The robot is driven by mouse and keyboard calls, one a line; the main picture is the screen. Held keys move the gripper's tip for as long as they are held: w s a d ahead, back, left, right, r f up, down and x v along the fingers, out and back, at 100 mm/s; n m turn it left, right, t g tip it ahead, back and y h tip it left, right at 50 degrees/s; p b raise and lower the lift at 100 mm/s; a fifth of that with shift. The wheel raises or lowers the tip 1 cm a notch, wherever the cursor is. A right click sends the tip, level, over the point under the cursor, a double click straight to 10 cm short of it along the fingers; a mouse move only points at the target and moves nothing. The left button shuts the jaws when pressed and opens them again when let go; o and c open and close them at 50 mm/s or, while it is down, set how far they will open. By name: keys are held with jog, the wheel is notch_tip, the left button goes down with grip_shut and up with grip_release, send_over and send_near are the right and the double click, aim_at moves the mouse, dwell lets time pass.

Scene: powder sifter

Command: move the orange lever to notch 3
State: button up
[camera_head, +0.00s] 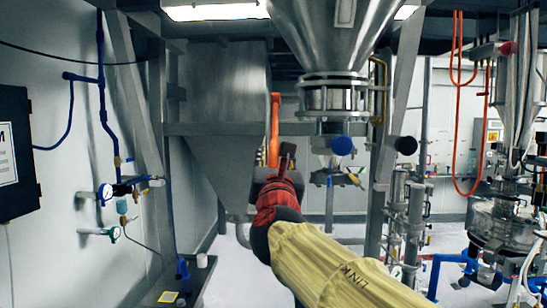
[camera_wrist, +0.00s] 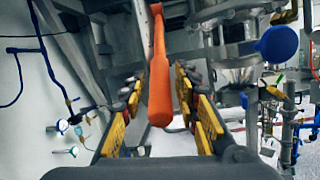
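The orange lever (camera_head: 274,128) hangs almost upright in front of the grey steel hopper's right edge. In the wrist view the lever (camera_wrist: 160,88) comes down from the top, and its rounded lower end lies between my gripper's two yellow-and-black fingers. My gripper (camera_wrist: 161,82) is open, with a visible gap between the lever and each finger. In the head view my gripper (camera_head: 288,158) is just below and to the right of the lever, partly hidden by my own wrist. No notch marks or numbers can be made out in either view.
The grey hopper (camera_head: 222,95) stands behind the lever. A blue round knob (camera_head: 342,145) and a steel funnel (camera_head: 335,35) are to the right. Blue pipes with gauges (camera_head: 106,191) run along the left wall. A steel post (camera_head: 395,140) stands to the right of my arm.

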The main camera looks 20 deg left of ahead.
jog(key=shift+o, duration=0.5)
jog(key=shift+s+f, duration=0.1)
jog(key=v, duration=1.2)
jog(key=shift+c, duration=0.2)
